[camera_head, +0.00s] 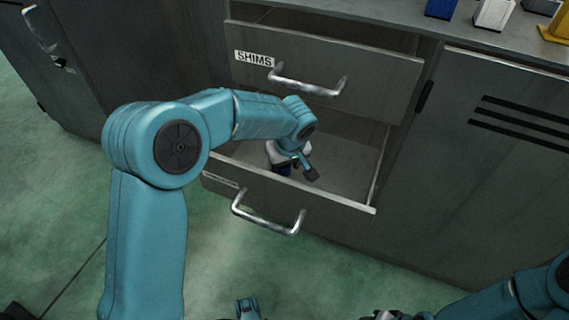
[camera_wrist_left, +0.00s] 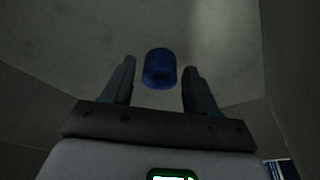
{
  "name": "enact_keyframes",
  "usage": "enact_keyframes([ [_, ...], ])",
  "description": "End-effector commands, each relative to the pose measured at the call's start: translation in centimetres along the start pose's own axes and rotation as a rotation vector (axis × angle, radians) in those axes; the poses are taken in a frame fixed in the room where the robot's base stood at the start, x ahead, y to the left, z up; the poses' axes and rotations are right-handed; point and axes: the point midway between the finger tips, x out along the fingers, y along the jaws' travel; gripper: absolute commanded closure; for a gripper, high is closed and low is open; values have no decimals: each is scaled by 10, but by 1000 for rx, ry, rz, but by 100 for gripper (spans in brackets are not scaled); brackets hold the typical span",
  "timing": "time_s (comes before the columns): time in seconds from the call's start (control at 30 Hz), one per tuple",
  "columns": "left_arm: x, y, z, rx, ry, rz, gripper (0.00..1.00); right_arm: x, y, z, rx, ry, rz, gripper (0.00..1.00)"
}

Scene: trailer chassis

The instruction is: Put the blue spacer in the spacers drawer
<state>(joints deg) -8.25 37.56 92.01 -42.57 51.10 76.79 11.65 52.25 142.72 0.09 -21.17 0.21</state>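The lower drawer (camera_head: 330,196) is pulled open; the label on its front is too oblique to read. My left gripper (camera_head: 284,168) reaches down inside it, partly hidden by my left arm. In the left wrist view my left gripper (camera_wrist_left: 160,72) is open. The blue spacer (camera_wrist_left: 160,68), a short cylinder, is between the two fingertips, with a gap on each side. Behind it is a grey surface that looks like the drawer's bottom; whether it touches that surface I cannot tell. My right arm enters at the bottom right, its gripper mostly cut off.
The drawer marked SHIMS (camera_head: 330,75) is also partly open, above the lower one. Blue, white and yellow blocks (camera_head: 492,14) stand on the cabinet top at the upper right. A vented cabinet door (camera_head: 480,180) is to the right. The green floor in front is clear.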

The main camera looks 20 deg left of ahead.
Motion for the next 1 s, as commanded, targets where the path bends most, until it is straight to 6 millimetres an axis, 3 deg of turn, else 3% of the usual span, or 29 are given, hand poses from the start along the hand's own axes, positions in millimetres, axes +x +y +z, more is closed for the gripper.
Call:
enact_keyframes([
  [0.27, -10, 0, -2, 0, 1, 1, 42, -7, -2, 4, 2, -12, 0, 57],
  [0.7, -105, 0, -2, 1, 2, 2, 42, -36, -16, 13, -11, -41, -1, 57],
  [1.0, -123, 0, 0, 1, 0, 0, 42, -38, -19, 15, -17, -46, -2, 57],
])
